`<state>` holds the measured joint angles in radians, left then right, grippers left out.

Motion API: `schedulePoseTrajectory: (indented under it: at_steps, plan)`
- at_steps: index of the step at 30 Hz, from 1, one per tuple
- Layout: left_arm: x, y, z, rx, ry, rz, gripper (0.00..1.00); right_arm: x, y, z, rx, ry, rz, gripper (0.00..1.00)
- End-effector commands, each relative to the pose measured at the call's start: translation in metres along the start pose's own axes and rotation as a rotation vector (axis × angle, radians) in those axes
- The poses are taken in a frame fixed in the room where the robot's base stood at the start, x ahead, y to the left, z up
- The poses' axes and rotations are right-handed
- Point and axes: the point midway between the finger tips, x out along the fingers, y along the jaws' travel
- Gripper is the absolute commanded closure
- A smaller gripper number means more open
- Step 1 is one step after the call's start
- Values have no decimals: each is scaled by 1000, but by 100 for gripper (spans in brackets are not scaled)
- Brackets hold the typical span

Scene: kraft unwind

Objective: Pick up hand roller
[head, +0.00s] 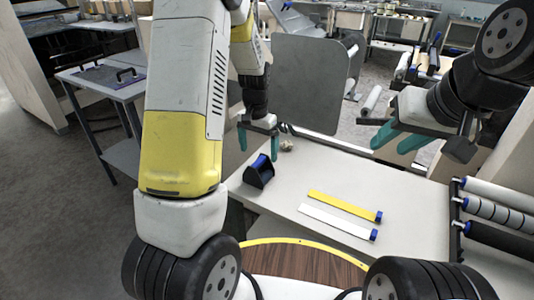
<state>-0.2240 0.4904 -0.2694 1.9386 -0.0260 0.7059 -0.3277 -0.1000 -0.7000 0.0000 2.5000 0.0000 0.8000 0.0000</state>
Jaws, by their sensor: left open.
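I cannot be sure which item is the hand roller. A small beige item with a dark part (287,146) lies at the table's back edge, just right of my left gripper (258,145), and may be it. The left gripper points down with its teal fingers apart and nothing visible between them. A blue and black holder-like object (259,172) stands on the table just below the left gripper in the picture. My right gripper (422,142) is at the upper right, its teal fingers apart, above the table's far right side and away from these items.
A yellow strip (340,205) and a white strip (333,221), both with blue ends, lie on the pale table (400,205). Rollers (500,212) sit in a rack at the right edge. A grey panel (308,82) rises behind the table. A side table (105,80) stands left.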

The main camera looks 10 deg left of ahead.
Motion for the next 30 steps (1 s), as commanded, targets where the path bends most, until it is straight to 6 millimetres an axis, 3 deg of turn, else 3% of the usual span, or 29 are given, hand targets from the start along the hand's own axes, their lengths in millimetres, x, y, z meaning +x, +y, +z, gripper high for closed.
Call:
schedulePoseTrajectory:
  at_steps: [21,30]
  plan:
    - [91,-8,-7,16,-27,-9,7,0,0,0,0,0,0,61]
    - [95,-8,-7,16,-24,-10,7,0,0,0,0,0,0,61]
